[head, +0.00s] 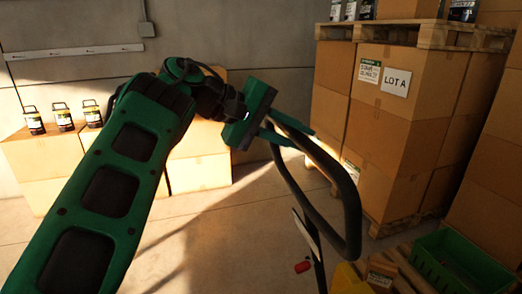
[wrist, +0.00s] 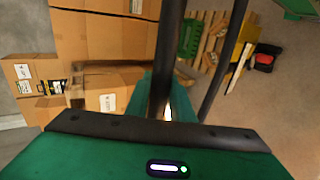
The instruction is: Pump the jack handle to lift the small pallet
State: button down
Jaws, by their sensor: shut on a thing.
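The jack handle (head: 352,215) is a black loop standing tilted above the floor. My gripper (head: 293,137) has its green fingers shut on the upper left part of the loop. In the wrist view a black bar of the handle (wrist: 170,50) runs up from my gripper (wrist: 165,108), and the loop's other bar (wrist: 229,60) passes to its right. The small pallet (wrist: 212,57), of pale wood slats, lies beyond the handle; only part of it (head: 405,268) shows in the head view. Whether it is raised cannot be told.
Tall carton stacks (head: 400,130), one labelled LOT A, stand close behind the handle. Lower cartons (head: 30,165) with several jars line the left wall. Open floor (head: 230,235) lies left of the handle.

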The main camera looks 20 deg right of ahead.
jog(key=w+d+r, duration=0.1)
jog(key=d+r, duration=0.2)
jog(key=d, duration=2)
jog(key=shift+d, duration=0.15)
jog(key=c, duration=1.3)
grip_release()
jog(key=shift+r, duration=0.1)
jog(key=v, duration=0.9)
jog(key=shift+s, duration=0.15)
